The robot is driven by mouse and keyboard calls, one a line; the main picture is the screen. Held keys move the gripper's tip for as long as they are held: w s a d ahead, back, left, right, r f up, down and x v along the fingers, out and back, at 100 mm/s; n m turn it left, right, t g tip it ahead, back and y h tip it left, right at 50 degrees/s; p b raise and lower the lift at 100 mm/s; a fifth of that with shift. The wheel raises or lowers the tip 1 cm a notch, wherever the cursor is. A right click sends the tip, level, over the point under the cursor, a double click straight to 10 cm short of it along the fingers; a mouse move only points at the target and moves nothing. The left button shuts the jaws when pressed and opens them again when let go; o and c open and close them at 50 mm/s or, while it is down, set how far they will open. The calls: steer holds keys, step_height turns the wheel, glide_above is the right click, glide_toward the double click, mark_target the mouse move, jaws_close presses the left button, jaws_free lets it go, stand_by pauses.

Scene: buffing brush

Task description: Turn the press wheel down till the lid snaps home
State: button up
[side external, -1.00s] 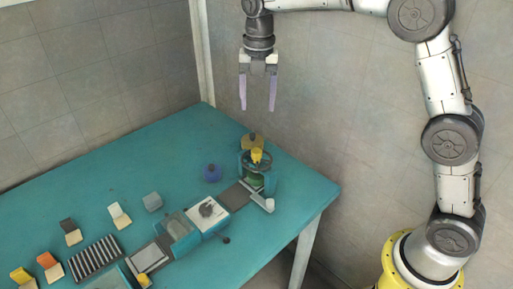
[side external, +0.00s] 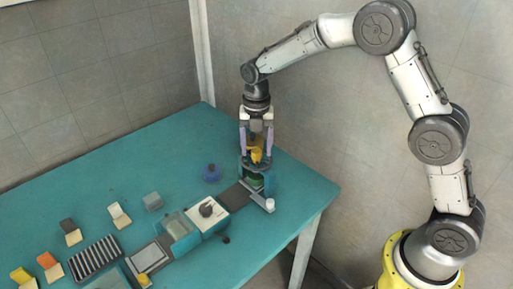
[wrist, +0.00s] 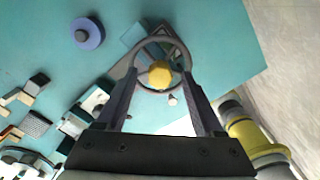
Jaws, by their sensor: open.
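The press (side external: 243,170) stands near the table's right corner, with a green part (side external: 256,182) low inside its frame. Its dark ring wheel (wrist: 142,57) with a yellow hub (wrist: 159,75) shows in the wrist view. My gripper (side external: 256,154) points straight down over the press, fingers at wheel height. In the wrist view my gripper (wrist: 160,82) is open, one finger on each side of the wheel. I cannot tell whether the fingers touch the rim. The lid is not clearly visible under the wheel.
A blue round pot (side external: 211,173) stands left of the press. A white-topped unit (side external: 208,212) and a ribbed rack (side external: 95,256) lie further left, with several small blocks. A small white cylinder (side external: 269,204) is in front of the press. The back of the table is clear.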

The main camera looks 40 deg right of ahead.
steer(key=shift+f, duration=0.3)
jaws_close()
